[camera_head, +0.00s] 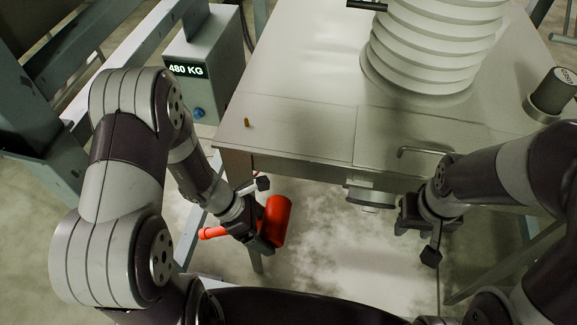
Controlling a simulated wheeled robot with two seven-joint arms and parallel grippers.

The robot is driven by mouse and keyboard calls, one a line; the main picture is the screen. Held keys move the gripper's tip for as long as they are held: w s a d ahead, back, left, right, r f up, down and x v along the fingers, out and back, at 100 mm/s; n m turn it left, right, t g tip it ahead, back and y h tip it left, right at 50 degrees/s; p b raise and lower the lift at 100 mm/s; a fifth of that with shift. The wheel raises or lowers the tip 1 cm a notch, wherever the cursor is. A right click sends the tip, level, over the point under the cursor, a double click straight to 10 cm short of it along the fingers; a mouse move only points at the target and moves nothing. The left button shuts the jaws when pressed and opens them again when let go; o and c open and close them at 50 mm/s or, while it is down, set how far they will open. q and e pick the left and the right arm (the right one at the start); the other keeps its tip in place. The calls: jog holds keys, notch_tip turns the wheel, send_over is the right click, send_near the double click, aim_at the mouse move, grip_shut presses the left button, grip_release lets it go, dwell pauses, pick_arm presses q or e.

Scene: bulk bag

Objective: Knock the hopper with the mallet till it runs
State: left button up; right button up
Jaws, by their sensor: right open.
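A red mallet (279,215) is in my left gripper (258,236), its head on the right of the jaws and its handle end poking out on the left. The gripper is shut on it, below and in front of the hopper's front edge. The hopper (300,95) is a pale steel body with a broad flat top and a handle at its front right. A round outlet (370,194) shows under its front edge. The mallet looks apart from the hopper. My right gripper (417,238) is open and empty, right of the outlet and below the handle.
A ribbed white bellows (432,45) stands on the hopper top. A grey box with a display reading 480 KG (187,71) stands at the left. A dark-topped cylinder (551,93) is at the right. Whitish patches (335,245) show below the hopper.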

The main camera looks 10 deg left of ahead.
dwell(0.3)
pick_arm(q)
jog(key=w+p, duration=0.3)
jog(key=w, duration=0.7)
jog(key=s+b, duration=0.2)
jog(key=s, duration=0.8)
jog(key=shift+s, duration=0.1)
jog(key=w+p, duration=0.2)
jog(key=w, duration=0.8)
jog(key=s+b, duration=0.1)
jog(key=s, duration=0.9)
jog(key=shift+s+b, duration=0.15)
jog(key=shift+b, duration=0.25)
